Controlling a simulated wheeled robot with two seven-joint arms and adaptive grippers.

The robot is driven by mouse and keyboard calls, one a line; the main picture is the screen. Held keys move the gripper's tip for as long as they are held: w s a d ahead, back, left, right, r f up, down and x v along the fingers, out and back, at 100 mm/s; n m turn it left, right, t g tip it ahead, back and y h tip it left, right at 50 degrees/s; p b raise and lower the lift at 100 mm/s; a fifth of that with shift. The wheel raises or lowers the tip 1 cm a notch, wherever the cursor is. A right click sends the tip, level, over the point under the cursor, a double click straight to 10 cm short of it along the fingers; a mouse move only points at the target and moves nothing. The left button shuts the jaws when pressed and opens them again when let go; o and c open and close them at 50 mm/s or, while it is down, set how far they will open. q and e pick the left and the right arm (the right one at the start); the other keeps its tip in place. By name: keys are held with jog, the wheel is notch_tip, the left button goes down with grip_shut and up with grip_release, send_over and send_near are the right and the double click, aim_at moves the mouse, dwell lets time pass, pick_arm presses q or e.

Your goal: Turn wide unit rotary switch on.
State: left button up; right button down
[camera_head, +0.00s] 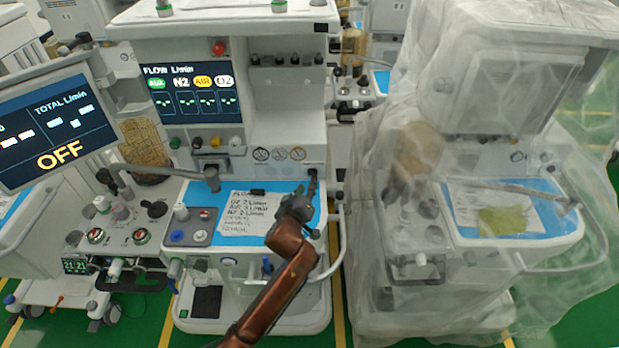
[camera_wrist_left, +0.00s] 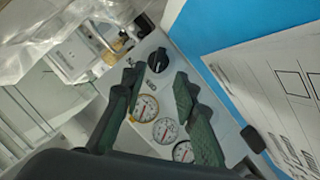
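The wide unit is the white middle cart (camera_head: 290,135) with a FLOW L/min screen (camera_head: 190,95). Its black rotary switch (camera_wrist_left: 158,60) is on the white panel beside a row of three round gauges (camera_wrist_left: 165,130). My left gripper (camera_head: 314,195) reaches up to the right side of this panel. In the left wrist view its two dark green fingers (camera_wrist_left: 156,85) are spread, with the switch just beyond and between their tips. No contact shows. The switch's exact setting is unclear. My right gripper is not in view.
A blue worktop (camera_head: 225,195) with a paper note (camera_head: 245,213) lies below the panel. A white rail (camera_head: 343,235) curves at the cart's right. A plastic-draped cart (camera_head: 480,160) stands close on the right. A left unit's screen (camera_head: 55,125) reads OFF.

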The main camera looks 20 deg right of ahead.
aim_at(311, 177)
pick_arm(q)
jog(key=b+x, duration=0.2)
jog(key=x, duration=0.4)
jog(key=shift+w+d, duration=0.2)
jog(key=shift+w, duration=0.2)
jog(key=shift+c, duration=0.7)
jog(key=shift+s+a, duration=0.1)
grip_shut()
